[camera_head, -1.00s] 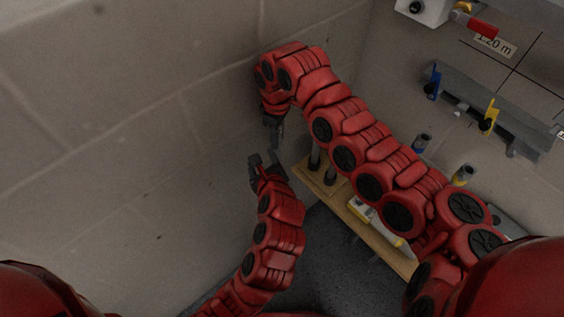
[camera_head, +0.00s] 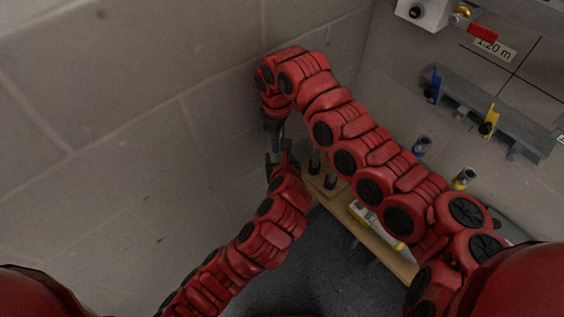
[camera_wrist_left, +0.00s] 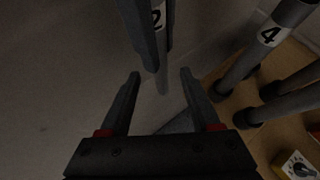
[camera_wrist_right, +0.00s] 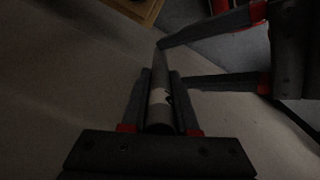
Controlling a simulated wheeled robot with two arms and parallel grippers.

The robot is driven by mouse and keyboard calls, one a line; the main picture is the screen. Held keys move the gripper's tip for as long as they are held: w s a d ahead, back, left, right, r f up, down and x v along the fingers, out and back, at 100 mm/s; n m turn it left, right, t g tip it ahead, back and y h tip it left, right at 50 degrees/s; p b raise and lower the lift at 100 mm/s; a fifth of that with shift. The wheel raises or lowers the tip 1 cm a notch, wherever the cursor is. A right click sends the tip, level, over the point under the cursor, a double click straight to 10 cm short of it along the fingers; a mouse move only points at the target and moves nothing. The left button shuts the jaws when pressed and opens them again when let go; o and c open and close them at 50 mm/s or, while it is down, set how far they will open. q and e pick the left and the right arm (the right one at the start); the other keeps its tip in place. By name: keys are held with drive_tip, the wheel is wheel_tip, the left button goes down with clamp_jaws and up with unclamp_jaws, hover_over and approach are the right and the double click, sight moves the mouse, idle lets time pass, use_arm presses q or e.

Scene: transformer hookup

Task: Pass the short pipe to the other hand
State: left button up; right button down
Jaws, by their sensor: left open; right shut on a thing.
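The short pipe is a grey tube marked 2. In the left wrist view the pipe (camera_wrist_left: 165,48) comes down from the top, with its lower end between my left fingertips. My right gripper (camera_head: 276,128) is shut on the pipe, which also shows lengthwise between its fingers in the right wrist view (camera_wrist_right: 158,98). My left gripper (camera_head: 279,160) is just below the right one. Its fingers (camera_wrist_left: 160,77) are open, one on each side of the pipe's free end, with gaps visible. In the head view the pipe is mostly hidden by the grippers.
A wooden board (camera_head: 374,239) holds upright grey pipes, one marked 4 (camera_wrist_left: 264,42), close to my left gripper. A grey rail (camera_head: 465,95) with blue and yellow parts is on the right wall. A block wall (camera_head: 130,140) fills the left.

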sight(279, 153)
use_arm(q)
drive_tip(key=shift+x, duration=2.5)
clamp_jaws()
use_arm(e)
drive_tip(key=c, duration=0.7)
unclamp_jaws()
use_arm(q)
drive_tip(key=shift+d, duration=0.1)
use_arm(e)
drive_tip(key=shift+o, duration=0.5)
use_arm(q)
drive_tip(key=shift+r, duration=0.1)
use_arm(e)
drive_tip(key=shift+s+a, duration=0.1)
